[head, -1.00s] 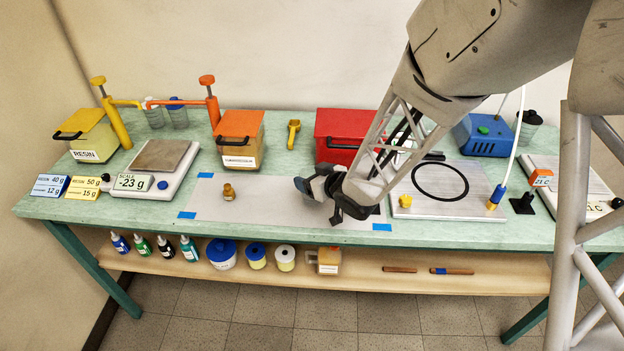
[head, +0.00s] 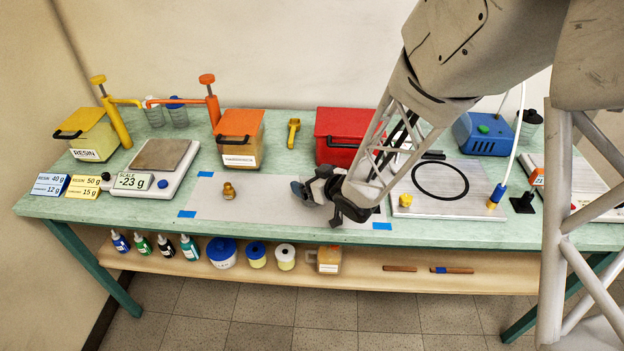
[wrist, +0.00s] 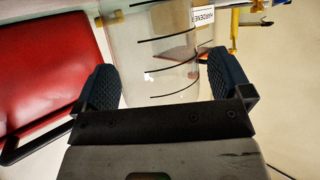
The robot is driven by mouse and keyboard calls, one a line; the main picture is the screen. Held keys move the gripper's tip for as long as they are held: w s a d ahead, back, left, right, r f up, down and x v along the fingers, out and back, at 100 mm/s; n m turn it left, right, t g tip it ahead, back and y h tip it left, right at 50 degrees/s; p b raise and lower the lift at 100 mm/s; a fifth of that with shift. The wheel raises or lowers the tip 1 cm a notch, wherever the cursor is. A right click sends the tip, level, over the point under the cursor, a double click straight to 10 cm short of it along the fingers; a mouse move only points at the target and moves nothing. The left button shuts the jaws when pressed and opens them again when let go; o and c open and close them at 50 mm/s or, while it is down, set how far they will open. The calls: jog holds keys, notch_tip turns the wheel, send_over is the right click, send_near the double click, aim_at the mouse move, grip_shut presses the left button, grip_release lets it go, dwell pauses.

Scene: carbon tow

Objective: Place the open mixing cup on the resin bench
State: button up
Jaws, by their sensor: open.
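The clear mixing cup (wrist: 150,45) with dark graduation lines shows in the wrist view, between the two fingers of my gripper (wrist: 158,85). The fingers are apart, with visible gaps beside the cup. The cup's base and rim are out of that frame. In the head view my gripper (head: 318,195) is low over the right part of the pale sheet (head: 265,208) on the green resin bench (head: 110,208). I cannot make out the cup clearly there; the gripper and arm cover that spot.
A red box (head: 340,130) stands just behind my gripper. A small brass piece (head: 229,190) sits left on the sheet. The scale (head: 160,158) is empty and reads -23 g. A plate with a black ring (head: 440,180) lies to the right. The sheet's middle is clear.

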jog(key=shift+r, duration=0.25)
jog(key=v, duration=1.2)
jog(key=shift+f, duration=0.15)
jog(key=shift+d, duration=0.1)
dwell(0.6)
